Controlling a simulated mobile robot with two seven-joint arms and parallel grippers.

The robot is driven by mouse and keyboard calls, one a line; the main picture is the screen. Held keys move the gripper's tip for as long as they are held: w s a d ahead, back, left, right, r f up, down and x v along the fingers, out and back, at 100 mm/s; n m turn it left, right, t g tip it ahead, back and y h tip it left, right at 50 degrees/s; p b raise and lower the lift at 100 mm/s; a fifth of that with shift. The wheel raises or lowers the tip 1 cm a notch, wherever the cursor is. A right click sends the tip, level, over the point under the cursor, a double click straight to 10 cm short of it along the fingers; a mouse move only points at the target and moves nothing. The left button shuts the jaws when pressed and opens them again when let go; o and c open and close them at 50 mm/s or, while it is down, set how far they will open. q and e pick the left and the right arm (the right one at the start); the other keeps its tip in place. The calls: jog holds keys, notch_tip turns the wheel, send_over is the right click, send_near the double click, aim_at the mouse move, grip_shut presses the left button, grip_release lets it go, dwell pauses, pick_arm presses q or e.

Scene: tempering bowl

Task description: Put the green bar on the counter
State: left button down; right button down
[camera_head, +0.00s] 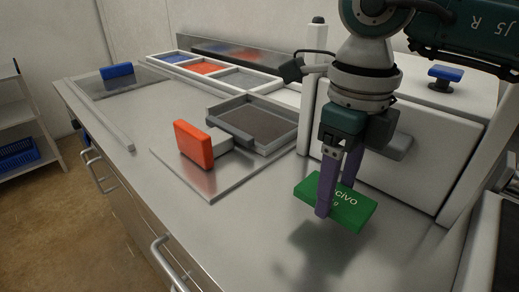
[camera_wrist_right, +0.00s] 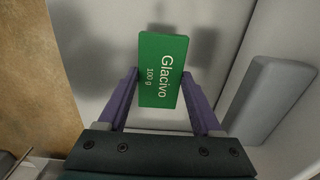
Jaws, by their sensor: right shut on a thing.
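The green bar (camera_head: 352,211) is a flat block with white lettering. My right gripper (camera_head: 334,205) comes down from above, shut on the bar across its width. The bar is tilted a little and seems held just above the steel counter (camera_head: 232,228), with a dark shadow below it to the left. In the right wrist view the green bar (camera_wrist_right: 162,72) reads "Glacivo 100 g" and sits between the two purple fingers of the right gripper (camera_wrist_right: 163,88). My left gripper is not in view.
An orange-red block (camera_head: 193,145) stands on a steel plate (camera_head: 215,185) beside a grey tray (camera_head: 250,125). A white box-shaped appliance (camera_head: 440,155) with a handle stands behind the bar. A divided tray (camera_head: 205,68) lies at the back. The counter's front middle is clear.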

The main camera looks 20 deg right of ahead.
aim_at(336, 195)
jog(key=shift+f, duration=2.25)
jog(key=shift+f+b, duration=0.1)
jog(key=shift+b, duration=0.2)
jog(key=shift+c, duration=0.2)
grip_release()
notch_tip(336, 195, up, 12)
jog(key=shift+r, duration=0.15)
